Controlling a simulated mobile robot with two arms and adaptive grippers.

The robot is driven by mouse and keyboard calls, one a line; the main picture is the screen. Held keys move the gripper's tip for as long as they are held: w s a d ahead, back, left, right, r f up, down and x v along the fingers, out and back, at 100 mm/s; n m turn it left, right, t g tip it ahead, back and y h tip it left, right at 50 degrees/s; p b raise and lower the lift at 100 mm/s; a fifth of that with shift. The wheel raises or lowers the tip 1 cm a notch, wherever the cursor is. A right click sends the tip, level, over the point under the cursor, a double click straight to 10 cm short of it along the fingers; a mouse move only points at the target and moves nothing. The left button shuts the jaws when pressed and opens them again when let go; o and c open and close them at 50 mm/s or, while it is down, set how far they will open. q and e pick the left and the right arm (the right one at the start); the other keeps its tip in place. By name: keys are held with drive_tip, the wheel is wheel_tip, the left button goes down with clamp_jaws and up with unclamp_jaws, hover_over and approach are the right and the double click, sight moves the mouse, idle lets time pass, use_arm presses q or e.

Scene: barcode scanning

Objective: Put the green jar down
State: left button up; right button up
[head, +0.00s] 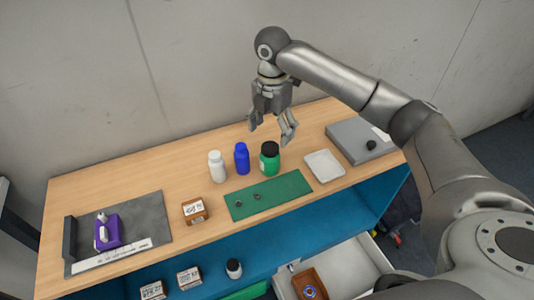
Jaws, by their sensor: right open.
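The green jar (269,160) with a black lid stands upright on the wooden table (130,185), just behind the green mat (285,192). My right gripper (271,134) is open and empty above and behind the jar, with its fingers pointing down and spread apart. A gap shows between the fingers and the lid, though the exact height is hard to tell. My left gripper is not in view.
A blue bottle (242,158) and a white bottle (217,166) stand left of the jar. A white tray (324,166) and a grey platform (352,146) are to the right. A brown box (195,211) and a purple scanner (108,231) on a grey mat (148,217) are left.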

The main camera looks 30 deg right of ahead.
sight(270, 147)
drive_tip(key=f, duration=0.3)
drive_tip(key=shift+s, duration=0.2)
drive_tip(key=f, duration=0.1)
drive_tip(key=f+p, duration=0.1)
drive_tip(key=f, duration=0.1)
drive_tip(key=w+f+p, duration=0.1)
drive_tip(key=f, duration=0.1)
drive_tip(key=shift+f, duration=0.25)
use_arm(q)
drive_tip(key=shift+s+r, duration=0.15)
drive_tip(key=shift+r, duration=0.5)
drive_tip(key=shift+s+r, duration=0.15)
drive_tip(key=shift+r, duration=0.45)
use_arm(e)
drive_tip(key=c, duration=0.4)
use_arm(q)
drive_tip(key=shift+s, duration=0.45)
use_arm(e)
drive_tip(key=c, duration=0.9)
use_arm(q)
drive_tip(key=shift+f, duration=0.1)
use_arm(e)
drive_tip(key=shift+r, duration=0.1)
